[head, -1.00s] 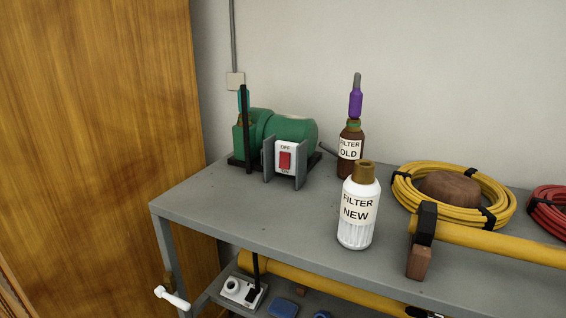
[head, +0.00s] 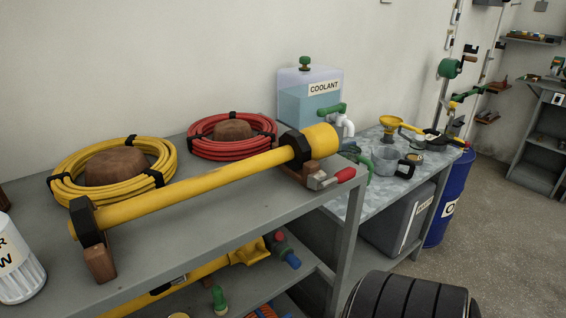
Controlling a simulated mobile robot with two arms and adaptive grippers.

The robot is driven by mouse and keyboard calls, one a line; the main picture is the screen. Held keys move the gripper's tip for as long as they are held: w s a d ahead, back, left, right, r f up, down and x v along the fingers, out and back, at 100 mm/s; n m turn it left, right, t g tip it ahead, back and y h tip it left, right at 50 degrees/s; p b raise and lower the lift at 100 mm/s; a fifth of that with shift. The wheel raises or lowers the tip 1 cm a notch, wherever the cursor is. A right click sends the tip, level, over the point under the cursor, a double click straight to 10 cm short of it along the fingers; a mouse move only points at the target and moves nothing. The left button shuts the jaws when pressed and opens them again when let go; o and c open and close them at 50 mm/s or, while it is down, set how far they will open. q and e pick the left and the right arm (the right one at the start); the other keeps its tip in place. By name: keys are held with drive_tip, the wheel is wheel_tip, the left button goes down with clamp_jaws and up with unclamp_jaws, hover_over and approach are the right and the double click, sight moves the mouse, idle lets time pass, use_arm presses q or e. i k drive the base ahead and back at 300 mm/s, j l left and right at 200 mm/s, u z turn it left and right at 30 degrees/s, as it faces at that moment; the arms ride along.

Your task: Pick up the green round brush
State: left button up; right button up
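I cannot pick out a green round brush for certain. A small green upright piece (head: 219,299) with a rounded top stands on the lower shelf near the bottom edge of the head view. A curved green thing (head: 360,162) shows at the near end of the metal table, partly hidden by the bench end. Neither is clear enough to name as the brush. Neither of my grippers is in view.
The grey bench (head: 232,200) carries a long yellow bar (head: 190,188), a yellow hose coil (head: 75,188) and a red hose coil (head: 205,149). Black tyres (head: 410,297) stand on the floor; floor farther right is open.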

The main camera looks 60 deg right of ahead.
sight(221, 305)
drive_tip(key=l+z, duration=0.1)
drive_tip(key=z, duration=1.1)
drive_tip(key=i+j, duration=0.05)
